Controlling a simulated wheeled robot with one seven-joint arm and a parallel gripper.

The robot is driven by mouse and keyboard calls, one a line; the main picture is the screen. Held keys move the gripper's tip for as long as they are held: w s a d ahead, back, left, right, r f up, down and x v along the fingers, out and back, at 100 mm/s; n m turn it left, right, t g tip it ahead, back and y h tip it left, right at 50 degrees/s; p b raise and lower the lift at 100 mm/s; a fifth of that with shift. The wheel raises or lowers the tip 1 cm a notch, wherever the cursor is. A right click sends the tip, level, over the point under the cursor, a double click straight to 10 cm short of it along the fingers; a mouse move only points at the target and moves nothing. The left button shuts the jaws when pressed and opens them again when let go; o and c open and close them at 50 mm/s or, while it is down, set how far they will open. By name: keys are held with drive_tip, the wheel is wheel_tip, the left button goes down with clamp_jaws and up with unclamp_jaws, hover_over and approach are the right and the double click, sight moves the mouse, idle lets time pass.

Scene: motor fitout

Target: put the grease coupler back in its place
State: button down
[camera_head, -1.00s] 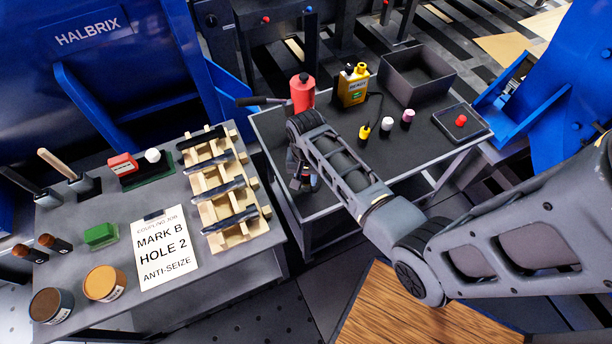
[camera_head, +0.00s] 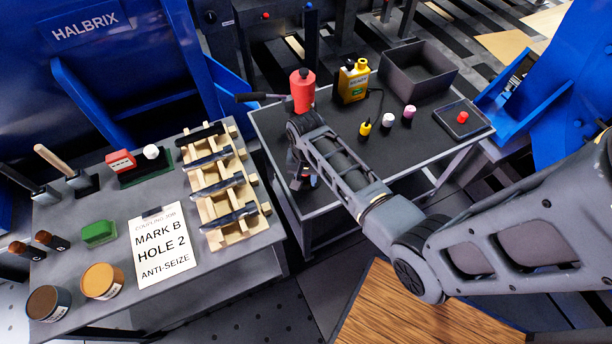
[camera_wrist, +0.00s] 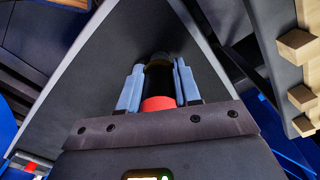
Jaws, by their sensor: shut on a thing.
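My gripper (camera_head: 302,178) hangs low over the near left end of the dark cart top (camera_head: 335,190), partly hidden by my own arm in the head view. In the wrist view my gripper (camera_wrist: 159,84) is shut on a black cylinder with a red band, which I take to be the grease coupler (camera_wrist: 158,103). It sits between the two blue-grey fingers, with the dark cart top behind it. Its far end is hard to make out. I cannot tell whether it touches the cart.
On the cart stand a red can (camera_head: 303,92), a yellow bottle (camera_head: 352,82), an open dark bin (camera_head: 447,88), several small capped pieces and a red-knobbed pad (camera_head: 462,117). The left bench (camera_head: 215,268) holds a wooden rack (camera_head: 243,205), a note (camera_head: 162,247) and tins.

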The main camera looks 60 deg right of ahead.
drive_tip(key=shift+f, duration=0.55)
drive_tip(key=c, duration=0.7)
unclamp_jaws()
wheel_tip(320, 180, up, 8)
drive_tip(key=shift+f, duration=0.1)
drive_tip(key=shift+s+a, duration=0.1)
